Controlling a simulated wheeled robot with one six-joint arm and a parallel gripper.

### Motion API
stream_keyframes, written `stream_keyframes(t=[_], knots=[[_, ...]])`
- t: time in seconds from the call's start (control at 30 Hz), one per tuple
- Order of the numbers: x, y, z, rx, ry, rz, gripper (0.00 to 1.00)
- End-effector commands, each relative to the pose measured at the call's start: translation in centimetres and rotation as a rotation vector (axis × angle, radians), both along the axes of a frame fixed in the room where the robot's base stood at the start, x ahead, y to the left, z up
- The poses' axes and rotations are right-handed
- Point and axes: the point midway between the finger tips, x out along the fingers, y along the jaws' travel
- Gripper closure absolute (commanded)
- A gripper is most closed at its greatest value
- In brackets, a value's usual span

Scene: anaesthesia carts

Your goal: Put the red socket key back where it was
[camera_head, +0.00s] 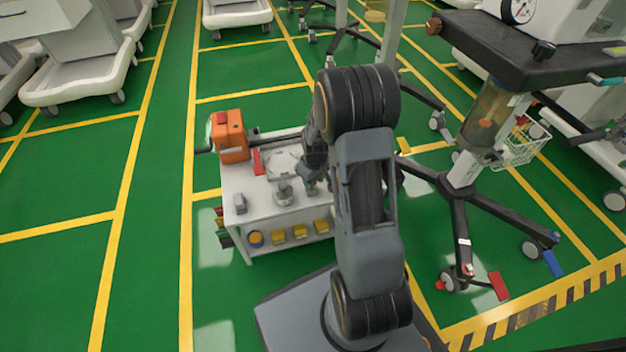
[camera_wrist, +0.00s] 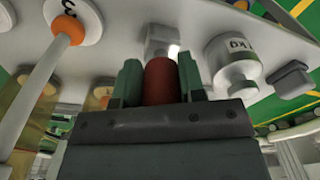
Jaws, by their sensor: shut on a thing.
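My gripper (camera_wrist: 160,84) is shut on a red cylindrical thing, taken to be the red socket key (camera_wrist: 160,80), between its two green fingers in the wrist view. Only its rounded red part shows; the rest is hidden by the jaws. In the head view my gripper is a dark shape over the right part of a small white cart (camera_head: 232,182), partly behind my arm, and the held key cannot be made out there. I cannot tell whether the key touches anything. No empty place for the key can be made out.
A wheeled stand (camera_head: 460,180) is at right.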

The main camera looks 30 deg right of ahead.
Motion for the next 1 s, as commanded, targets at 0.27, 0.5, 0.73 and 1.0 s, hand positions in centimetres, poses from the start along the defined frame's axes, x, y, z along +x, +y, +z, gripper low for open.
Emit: stream_keyframes(t=[0.27, 0.5, 0.73, 1.0], knots=[[0.0, 0.0, -0.2, 0.001, 0.001, 0.0, 0.43], [0.0, 0.0, -0.3, 0.001, 0.001, 0.0, 0.38], [-0.1, 0.0, 1.6, 0.0, 0.0, 0.0, 0.38], [-0.4, -0.1, 7.0, -0.001, -0.001, 0.0, 0.38]])
